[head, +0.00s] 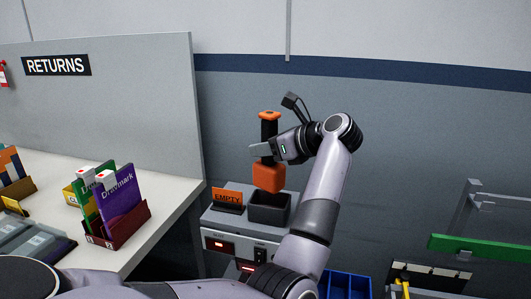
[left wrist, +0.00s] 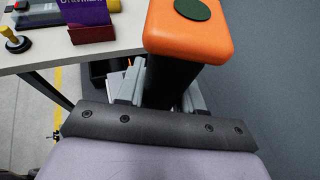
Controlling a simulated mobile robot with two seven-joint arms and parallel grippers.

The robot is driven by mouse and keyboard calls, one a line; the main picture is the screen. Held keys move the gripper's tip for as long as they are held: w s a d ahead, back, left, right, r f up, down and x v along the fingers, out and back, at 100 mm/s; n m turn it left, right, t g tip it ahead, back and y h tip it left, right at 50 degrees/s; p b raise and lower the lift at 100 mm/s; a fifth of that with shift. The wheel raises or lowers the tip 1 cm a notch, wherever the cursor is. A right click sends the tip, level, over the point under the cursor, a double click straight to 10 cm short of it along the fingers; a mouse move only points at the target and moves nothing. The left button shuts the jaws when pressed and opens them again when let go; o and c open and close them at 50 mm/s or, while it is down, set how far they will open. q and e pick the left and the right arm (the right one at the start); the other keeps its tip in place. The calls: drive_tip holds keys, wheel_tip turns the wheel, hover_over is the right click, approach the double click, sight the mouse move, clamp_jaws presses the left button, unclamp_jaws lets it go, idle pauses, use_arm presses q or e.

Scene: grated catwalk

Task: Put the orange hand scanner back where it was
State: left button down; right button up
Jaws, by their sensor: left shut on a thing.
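The orange hand scanner (head: 269,178) is upright, with an orange block at the bottom, a black handle and an orange cap on top. My left gripper (head: 264,151) is shut on its black handle, coming from the right. The scanner's lower end is right over a dark open-topped holder (head: 268,211) on a grey unit (head: 231,224). I cannot tell whether the lower end is just inside the rim or just above it. In the left wrist view the scanner's orange end (left wrist: 190,38) with a dark green disc stands above the fingers. My right gripper is not in view.
An orange "EMPTY" sign (head: 228,197) stands left of the holder. A white counter (head: 165,220) with a maroon rack (head: 122,228) of packages lies to the left, below a grey "RETURNS" panel (head: 120,110). A blue bin (head: 347,285) is low at right.

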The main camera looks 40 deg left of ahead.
sight(265, 159)
use_arm(q)
drive_tip(key=shift+f, duration=0.95)
drive_tip(key=shift+f+b, duration=0.65)
drive_tip(key=shift+b, duration=0.15)
drive_tip(key=shift+r, duration=0.1)
drive_tip(key=c, duration=0.7)
unclamp_jaws()
